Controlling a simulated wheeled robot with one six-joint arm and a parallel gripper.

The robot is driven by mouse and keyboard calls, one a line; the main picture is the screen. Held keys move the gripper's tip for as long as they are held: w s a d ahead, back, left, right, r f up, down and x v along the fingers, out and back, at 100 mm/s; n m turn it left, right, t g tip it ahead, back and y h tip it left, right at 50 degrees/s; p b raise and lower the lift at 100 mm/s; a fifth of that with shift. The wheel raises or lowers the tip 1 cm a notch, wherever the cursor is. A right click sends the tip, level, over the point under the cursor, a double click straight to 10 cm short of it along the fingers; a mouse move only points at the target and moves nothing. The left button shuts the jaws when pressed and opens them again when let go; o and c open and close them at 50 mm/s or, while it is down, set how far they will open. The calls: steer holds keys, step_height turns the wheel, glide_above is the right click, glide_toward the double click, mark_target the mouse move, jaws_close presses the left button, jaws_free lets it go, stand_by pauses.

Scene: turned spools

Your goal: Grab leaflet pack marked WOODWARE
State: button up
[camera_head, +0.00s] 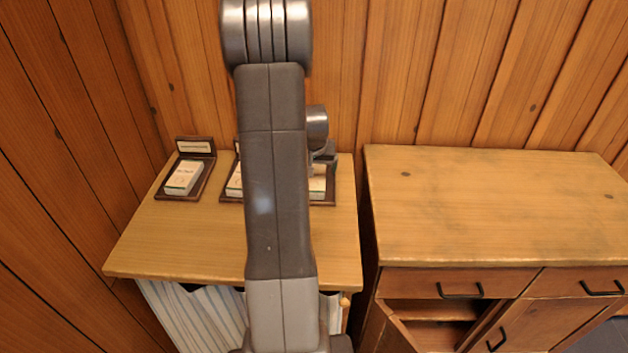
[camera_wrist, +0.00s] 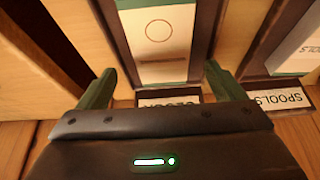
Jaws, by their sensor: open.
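No label that I can read says WOODWARE. In the wrist view my gripper (camera_wrist: 160,73) is open, its green fingers on either side of the lower part of a pale leaflet pack (camera_wrist: 160,42) with a circle on it. That pack lies in a dark holder (camera_wrist: 205,28); its label plate (camera_wrist: 170,101) is partly covered by my gripper and unreadable. Beside it on the right is a holder with a plate reading SPOOLS (camera_wrist: 278,98) and a white pack (camera_wrist: 300,45). In the head view my arm hides most of the gripper.
In the head view a light wooden table (camera_head: 200,243) bears a left holder with a pack (camera_head: 183,177), its print too small to read, and further holders partly behind my arm. A wooden cabinet (camera_head: 490,205) with a bare top stands to the right. Plank walls close the back and left.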

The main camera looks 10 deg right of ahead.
steer(key=x, duration=0.4)
steer(key=shift+a, duration=0.1)
steer(key=c, duration=1.1)
